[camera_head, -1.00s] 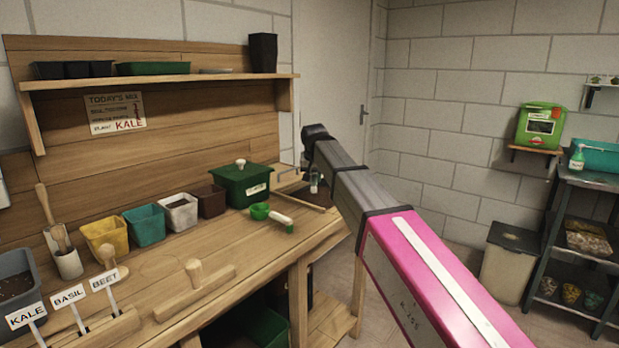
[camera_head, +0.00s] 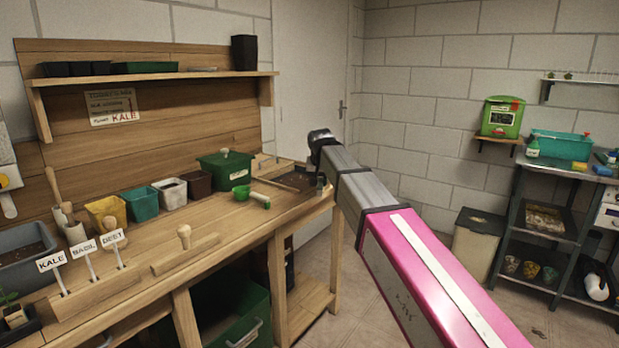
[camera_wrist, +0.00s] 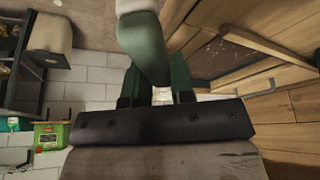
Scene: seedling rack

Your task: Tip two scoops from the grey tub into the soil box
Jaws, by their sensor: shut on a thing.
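The grey tub (camera_head: 28,236) with dark soil stands at the far left of the bench, cut by the picture edge. A shallow wooden box with dark soil (camera_head: 298,181), likely the soil box, is at the bench's far right end, partly behind my arm. A green scoop with a pale handle (camera_head: 252,197) lies on the bench by the dark green lidded box. In the wrist view my gripper (camera_wrist: 160,96) is shut on a green thing with a white end (camera_wrist: 146,55); I cannot tell what it is. In the head view my arm mostly hides the gripper.
Yellow (camera_head: 106,214), teal (camera_head: 142,204), white and brown pots line the bench back beside the dark green lidded box (camera_head: 224,172). Name labels and a wooden tamper (camera_head: 184,238) are in front. A lidded bin (camera_head: 479,240) and metal shelving stand right.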

